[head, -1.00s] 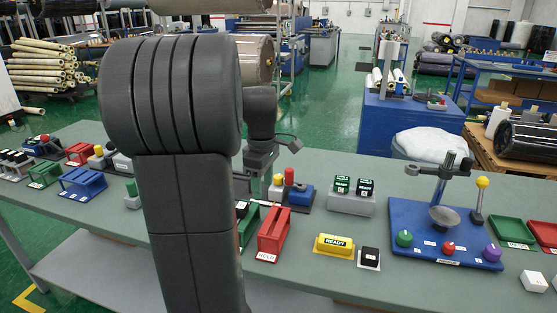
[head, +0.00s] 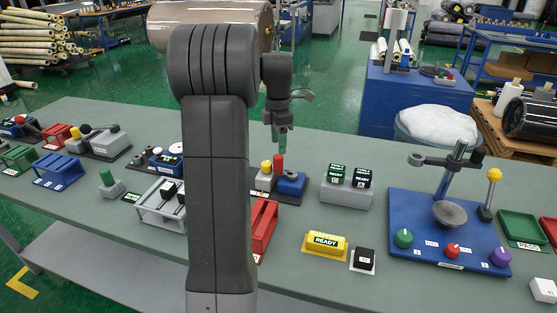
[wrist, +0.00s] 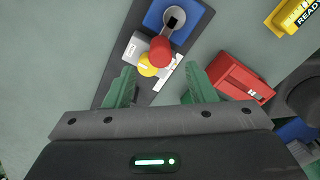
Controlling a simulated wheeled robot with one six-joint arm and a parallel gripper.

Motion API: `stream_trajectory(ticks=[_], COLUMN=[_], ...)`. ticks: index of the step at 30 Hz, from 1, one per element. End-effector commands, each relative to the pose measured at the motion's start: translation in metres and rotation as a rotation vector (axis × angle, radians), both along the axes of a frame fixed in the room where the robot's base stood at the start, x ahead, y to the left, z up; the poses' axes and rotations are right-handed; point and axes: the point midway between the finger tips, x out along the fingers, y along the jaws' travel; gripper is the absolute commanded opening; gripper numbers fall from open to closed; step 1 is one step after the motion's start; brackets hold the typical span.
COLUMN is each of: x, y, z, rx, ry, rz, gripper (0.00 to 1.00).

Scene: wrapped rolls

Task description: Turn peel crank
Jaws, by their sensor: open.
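My gripper (head: 280,138) points down above a dark-based fixture. In the wrist view its two green fingers (wrist: 162,86) are apart, with nothing held between them. The fixture has a red upright knob (head: 279,162), a yellow knob (head: 266,167) and a blue block (head: 291,183). In the wrist view the red knob (wrist: 160,50) and yellow knob (wrist: 153,65) lie just beyond the fingers, and the blue block (wrist: 190,12) is farther up. A blue board (head: 410,225) at right carries a post, round plate, knobs and a yellow-topped lever (head: 492,190). I cannot tell which part is the peel crank.
A red holder (head: 263,228) stands close to the fixture, partly behind my arm. A yellow READY block (head: 325,244), a black button (head: 364,258) and a grey stand with two green-labelled cubes (head: 347,190) are to the right. Bare table lies behind the fixture.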

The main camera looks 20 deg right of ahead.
Motion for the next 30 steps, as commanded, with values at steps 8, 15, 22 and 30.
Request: stream_trajectory(ticks=[8,15,22,30], x=[0.0,0.0,0.0,0.0], y=[0.0,0.0,0.0,0.0], z=[-0.053,-0.07,-0.072,-0.071], rx=[0.001,0.0,0.0,0.0], ry=[0.002,0.0,-0.001,0.0], rz=[0.0,-0.001,-0.001,-0.001], gripper=[0.5,0.5,0.5,0.07])
